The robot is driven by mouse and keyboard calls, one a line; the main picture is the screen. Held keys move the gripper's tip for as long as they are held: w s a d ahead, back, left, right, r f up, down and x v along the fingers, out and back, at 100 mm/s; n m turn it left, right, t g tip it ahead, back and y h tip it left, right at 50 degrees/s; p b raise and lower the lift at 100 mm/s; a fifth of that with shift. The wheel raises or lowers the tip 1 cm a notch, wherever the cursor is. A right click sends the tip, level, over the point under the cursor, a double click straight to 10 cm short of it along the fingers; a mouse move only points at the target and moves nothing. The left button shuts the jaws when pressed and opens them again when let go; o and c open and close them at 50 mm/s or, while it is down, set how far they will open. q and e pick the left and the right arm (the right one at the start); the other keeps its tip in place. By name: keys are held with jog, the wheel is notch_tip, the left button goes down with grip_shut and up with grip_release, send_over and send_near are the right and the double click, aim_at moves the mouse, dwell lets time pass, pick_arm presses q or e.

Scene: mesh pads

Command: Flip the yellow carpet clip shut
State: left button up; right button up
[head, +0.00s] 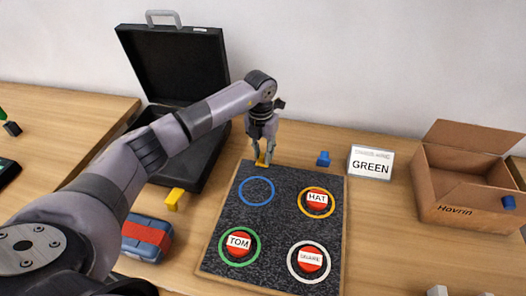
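A small yellow piece (262,162), which looks like the yellow carpet clip, is at the top edge of the dark mesh pad (226,222), left of the edge's middle. My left gripper (263,154) points down right over it, with its fingertips at the piece and partly covering it. Whether the fingers grip it or only touch it, and whether the clip stands up or lies flat, is too small to tell. A second yellow piece (173,199) lies on the table left of the pad. My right gripper is not in view.
The pad carries blue, orange, green and white rings, with red labelled discs in the last three. A blue piece (323,159), a GREEN sign (371,162) and a cardboard box (450,190) stand right. An open black case (180,70) and blue-red pouch (146,239) are left.

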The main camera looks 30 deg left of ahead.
pick_arm(q)
grip_shut()
jog(key=shift+f, duration=0.1)
jog(key=shift+s+f+t+b, duration=0.3)
jog(key=shift+t+b, duration=0.25)
jog(key=shift+t, duration=0.25)
jog(key=shift+d+r+t+y, duration=0.1)
jog(key=shift+t+y, duration=0.2)
jog(key=o, duration=0.5)
grip_release()
jog(key=shift+s, duration=0.1)
